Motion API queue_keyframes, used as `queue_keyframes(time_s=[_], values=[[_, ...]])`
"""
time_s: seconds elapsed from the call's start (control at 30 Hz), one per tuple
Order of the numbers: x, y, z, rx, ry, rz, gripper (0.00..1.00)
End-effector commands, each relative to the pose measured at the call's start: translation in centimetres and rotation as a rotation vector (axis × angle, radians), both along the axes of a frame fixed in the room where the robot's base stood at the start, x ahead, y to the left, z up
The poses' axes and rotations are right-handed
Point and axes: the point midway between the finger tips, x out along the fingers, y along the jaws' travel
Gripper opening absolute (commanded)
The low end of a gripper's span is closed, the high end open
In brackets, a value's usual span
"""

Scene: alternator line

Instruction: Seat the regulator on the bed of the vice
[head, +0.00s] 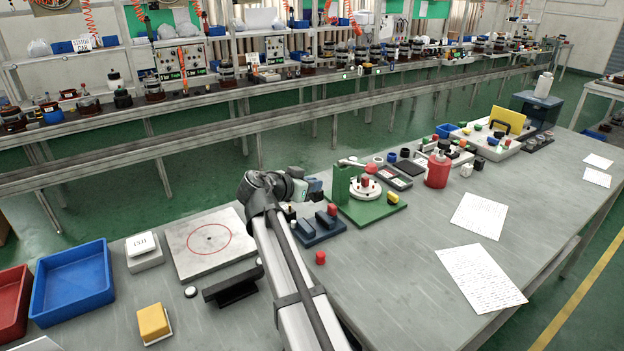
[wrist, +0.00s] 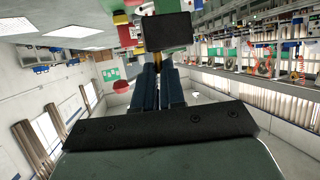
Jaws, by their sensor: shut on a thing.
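A black block (wrist: 168,31), which looks like the regulator, is held at the fingertips of my gripper (wrist: 158,68) in the wrist view. The blue fingers are shut on it. In the head view my gripper (head: 312,186) is above the bench, pointing right, just left of the green fixture. The regulator cannot be made out clearly there. The small dark blue vice (head: 318,231), with raised jaws on a flat base, sits on the bench below and in front of my gripper. The regulator is apart from the vice; its bed is partly hidden by the jaws.
The green fixture (head: 378,207) with a red-topped part stands close right of the vice. A red cap (head: 320,258) lies in front. A black bracket (head: 232,287), a plate with a red circle (head: 207,243) and a blue tray (head: 72,281) are left. Bench at right front is clear around papers.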

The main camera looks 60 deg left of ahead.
Motion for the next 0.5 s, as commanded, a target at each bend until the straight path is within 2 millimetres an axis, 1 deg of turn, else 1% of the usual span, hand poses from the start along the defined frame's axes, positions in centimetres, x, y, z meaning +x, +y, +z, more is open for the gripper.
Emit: queue_keyframes(time_s=[0.03, 0.13, 0.33, 0.5], values=[[-0.6, -1.2, 0.0, 0.000, 0.000, -0.003, 0.00], [-1.1, -2.0, 0.1, 0.000, 0.000, -0.008, 0.00], [-1.3, -2.3, -0.4, 0.000, 0.000, -0.011, 0.00], [-1.2, -2.2, -1.4, -0.001, 0.000, -0.011, 0.00]])
